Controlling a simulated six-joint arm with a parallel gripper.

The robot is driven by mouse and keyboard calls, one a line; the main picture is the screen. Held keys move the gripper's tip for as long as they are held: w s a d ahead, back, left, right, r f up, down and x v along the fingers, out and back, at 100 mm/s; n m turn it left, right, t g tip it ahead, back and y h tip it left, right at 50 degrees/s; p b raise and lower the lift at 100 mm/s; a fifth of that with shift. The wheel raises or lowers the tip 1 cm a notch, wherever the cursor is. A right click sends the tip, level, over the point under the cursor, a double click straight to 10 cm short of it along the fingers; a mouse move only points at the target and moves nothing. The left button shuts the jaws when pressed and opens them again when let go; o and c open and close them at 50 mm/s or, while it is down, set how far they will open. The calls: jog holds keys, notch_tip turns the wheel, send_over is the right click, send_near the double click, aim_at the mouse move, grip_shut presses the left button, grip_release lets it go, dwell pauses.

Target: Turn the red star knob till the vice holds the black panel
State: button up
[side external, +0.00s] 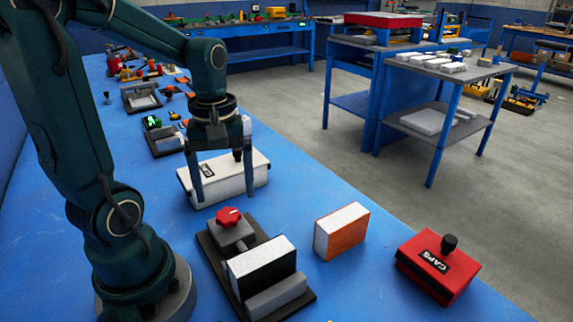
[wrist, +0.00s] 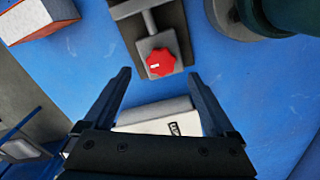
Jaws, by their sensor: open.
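The red star knob (side external: 229,216) sits on the grey rear block of a vice on a dark base plate (side external: 219,262). In the wrist view the knob (wrist: 161,64) shows just beyond and between my fingertips (wrist: 159,75), apart from both. The panel is out of that view. I cannot tell whether the jaws touch the panel.
An orange panel (side external: 328,240) stands right of the vice, and a red CAPS box (side external: 438,264) further right. The white box (side external: 230,181) stands behind the vice under my gripper. Trays and small parts line the back of the blue bench (side external: 150,195).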

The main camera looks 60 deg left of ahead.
aim_at(228, 214)
jog(key=shift+a+f, duration=0.1)
jog(key=shift+f, duration=2.5)
jog(key=c, duration=1.4)
jog(key=shift+o, duration=0.2)
